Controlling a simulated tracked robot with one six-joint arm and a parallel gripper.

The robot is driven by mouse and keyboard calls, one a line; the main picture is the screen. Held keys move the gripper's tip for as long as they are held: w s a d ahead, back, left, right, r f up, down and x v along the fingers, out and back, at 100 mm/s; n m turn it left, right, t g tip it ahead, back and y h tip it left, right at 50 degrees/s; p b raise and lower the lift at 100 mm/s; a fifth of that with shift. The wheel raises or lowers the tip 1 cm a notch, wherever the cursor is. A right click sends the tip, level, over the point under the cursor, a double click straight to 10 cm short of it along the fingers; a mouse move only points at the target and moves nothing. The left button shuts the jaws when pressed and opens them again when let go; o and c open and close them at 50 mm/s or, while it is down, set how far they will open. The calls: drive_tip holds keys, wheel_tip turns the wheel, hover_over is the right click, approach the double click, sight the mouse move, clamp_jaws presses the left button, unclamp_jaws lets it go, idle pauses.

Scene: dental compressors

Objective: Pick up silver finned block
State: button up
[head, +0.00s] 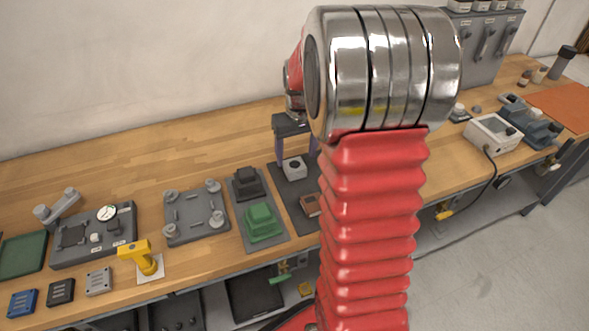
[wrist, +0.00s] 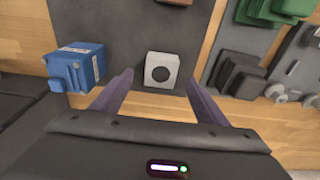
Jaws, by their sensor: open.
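A silver-grey block (head: 295,168) with a dark round opening on top sits on a dark grey mat. It also shows in the wrist view (wrist: 161,82), centred between my fingers. Fins on it are too small to make out. My gripper (head: 297,158) points down over this block. In the wrist view my gripper (wrist: 158,78) is open, with one purple finger on each side of the block and a gap on both sides. Nothing is held. I cannot tell how high the fingertips are above the mat.
The mat (wrist: 115,20) also bears a reddish-brown block (head: 310,205). To its right in the wrist view are a black stepped block (wrist: 240,72) and a green one (wrist: 270,10); a blue block (wrist: 75,66) is at left. My red arm hides the bench's middle.

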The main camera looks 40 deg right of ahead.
sight(295, 165)
drive_tip(key=shift+w+f, duration=0.15)
drive_tip(key=shift+f, duration=1.15)
drive_tip(key=shift+w+f, duration=0.1)
drive_tip(key=shift+f, duration=1.2)
drive_tip(key=shift+c, duration=0.4)
drive_tip(key=c, duration=1.2)
drive_tip(key=shift+o, duration=0.2)
drive_tip(key=shift+r, duration=0.1)
wheel_tip(295, 165, up, 10)
drive_tip(key=shift+f, duration=0.15)
drive_tip(key=shift+s, duration=0.1)
